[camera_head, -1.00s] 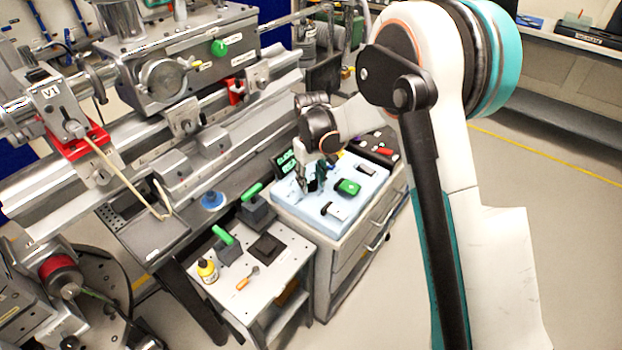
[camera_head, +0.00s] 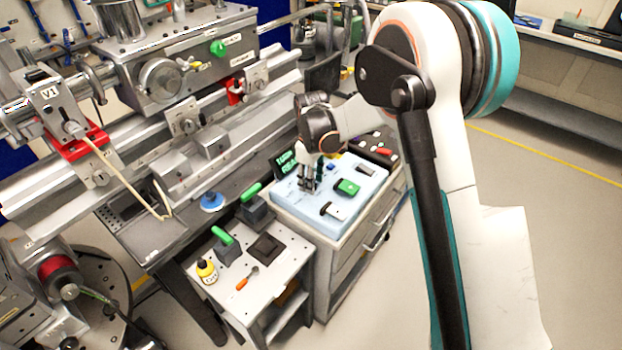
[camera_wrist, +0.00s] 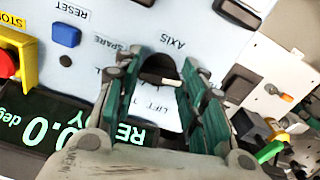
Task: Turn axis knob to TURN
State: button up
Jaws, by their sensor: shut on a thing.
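The axis knob (camera_wrist: 158,67) is dark and round, set in the pale blue panel (camera_wrist: 100,40) under the word AXIS in the wrist view. A short light mark shows at its edge; its full face is hidden. My gripper (camera_wrist: 162,62) has its green-padded fingers on both sides of the knob and is shut on it. In the head view, my gripper (camera_head: 308,185) points down onto the panel's left part and hides the knob.
A black display (camera_wrist: 60,125) with green text stands beside the panel; "0.0 deg" is readable. A blue RESET button (camera_wrist: 66,34) and a red stop button (camera_wrist: 6,64) in a yellow housing are close by. A green switch (camera_head: 347,187) is right of my gripper.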

dwell(0.4)
jog(key=o, duration=1.1)
jog(key=shift+c, duration=0.2)
jog(key=shift+r, duration=0.1)
notch_tip(320, 180, up, 12)
